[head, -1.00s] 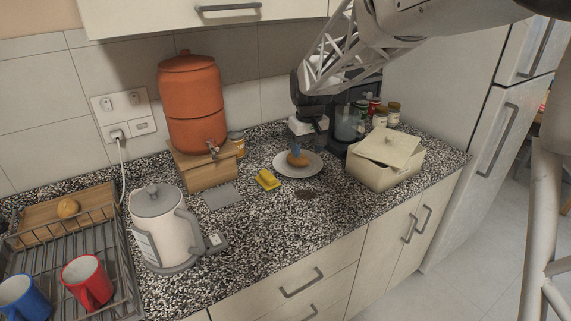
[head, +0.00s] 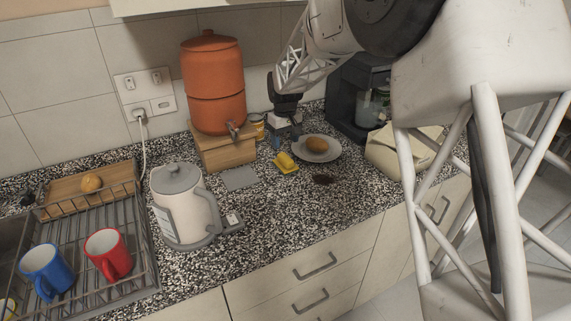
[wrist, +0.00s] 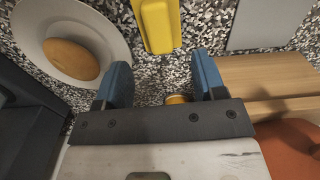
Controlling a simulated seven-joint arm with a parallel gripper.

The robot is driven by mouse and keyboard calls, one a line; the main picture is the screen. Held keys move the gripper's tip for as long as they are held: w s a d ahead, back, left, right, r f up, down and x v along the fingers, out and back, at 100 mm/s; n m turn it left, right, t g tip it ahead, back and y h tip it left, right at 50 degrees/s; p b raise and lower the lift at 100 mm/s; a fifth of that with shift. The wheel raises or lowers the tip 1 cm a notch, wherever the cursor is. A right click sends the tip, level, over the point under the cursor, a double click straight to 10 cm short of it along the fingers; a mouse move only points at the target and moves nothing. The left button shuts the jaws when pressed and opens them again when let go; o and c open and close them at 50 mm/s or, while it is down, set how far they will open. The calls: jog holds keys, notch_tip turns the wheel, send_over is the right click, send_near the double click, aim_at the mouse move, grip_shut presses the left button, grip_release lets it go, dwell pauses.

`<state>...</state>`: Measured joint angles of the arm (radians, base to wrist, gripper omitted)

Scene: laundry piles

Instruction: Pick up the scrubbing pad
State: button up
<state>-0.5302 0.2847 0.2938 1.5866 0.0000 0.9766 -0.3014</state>
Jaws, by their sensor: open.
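A yellow block-like item (head: 285,162), perhaps a sponge, lies on the speckled counter left of the plate. A flat grey square (head: 239,178) lies left of it. I cannot tell for certain which is the scrubbing pad. My gripper (head: 285,140) is above the counter, just behind the yellow item. In the wrist view my gripper (wrist: 162,78) is open and empty, with two blue fingers. There the yellow item (wrist: 158,24) lies ahead of the fingers, and part of the grey square (wrist: 262,24) shows at top right.
A white plate (head: 331,154) with a brown roundish item (head: 317,145) is to the right. An orange dispenser (head: 212,80) stands on a wooden box (head: 222,154) to the left. A kettle (head: 184,207) and dish rack (head: 140,272) are further left. The front counter is mostly clear.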

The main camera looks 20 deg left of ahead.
aim_at(285, 157)
jog(key=shift+f, duration=1.3)
jog(key=shift+d+f, duration=0.1)
jog(key=shift+f, duration=2.5)
jog(key=c, duration=1)
jog(key=shift+r, duration=0.2)
